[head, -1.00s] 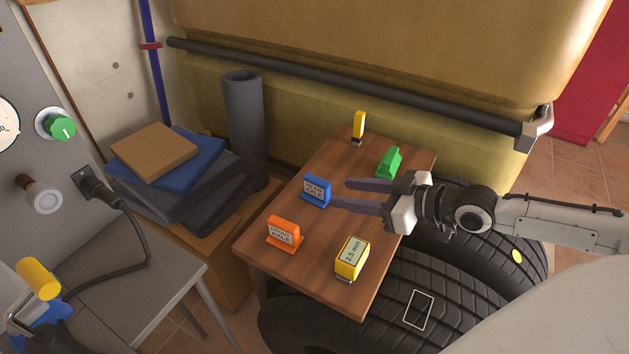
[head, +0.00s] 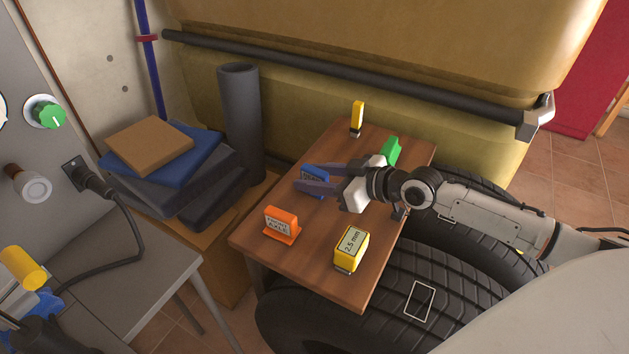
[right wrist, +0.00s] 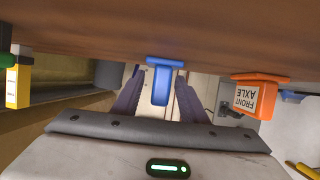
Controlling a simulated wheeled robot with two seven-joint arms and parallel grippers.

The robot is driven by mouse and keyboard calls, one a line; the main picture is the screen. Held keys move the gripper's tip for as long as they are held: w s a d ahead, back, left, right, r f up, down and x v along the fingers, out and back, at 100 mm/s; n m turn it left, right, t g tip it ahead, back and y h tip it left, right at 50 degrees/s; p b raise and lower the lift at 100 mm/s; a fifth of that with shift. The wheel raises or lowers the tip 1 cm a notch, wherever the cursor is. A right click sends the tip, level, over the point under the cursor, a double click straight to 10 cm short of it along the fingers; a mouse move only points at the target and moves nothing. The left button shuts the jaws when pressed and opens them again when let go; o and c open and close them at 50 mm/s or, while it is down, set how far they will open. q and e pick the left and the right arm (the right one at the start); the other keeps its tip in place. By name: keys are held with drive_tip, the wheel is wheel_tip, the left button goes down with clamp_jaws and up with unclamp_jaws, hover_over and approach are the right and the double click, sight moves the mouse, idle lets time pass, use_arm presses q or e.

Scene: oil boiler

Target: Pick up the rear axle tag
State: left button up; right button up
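The rear axle tag is a blue stand-up tag (head: 315,174) with a white label, on the brown wooden table. In the right wrist view the blue tag (right wrist: 162,80) appears upside down between the two fingers, with a gap on each side. My right gripper (head: 311,177) is open, its dark fingers reaching left along both sides of the tag, and partly covers it in the head view.
An orange front axle tag (head: 281,225) stands nearer on the table (head: 310,262). A yellow 2.5 mm block (head: 351,248), a green piece (head: 391,150) and a yellow upright piece (head: 357,116) stand around. Tyres (head: 440,285) lie beside the table.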

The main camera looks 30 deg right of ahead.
drive_tip(key=shift+c, duration=0.4)
clamp_jaws()
drive_tip(key=shift+r, duration=0.1)
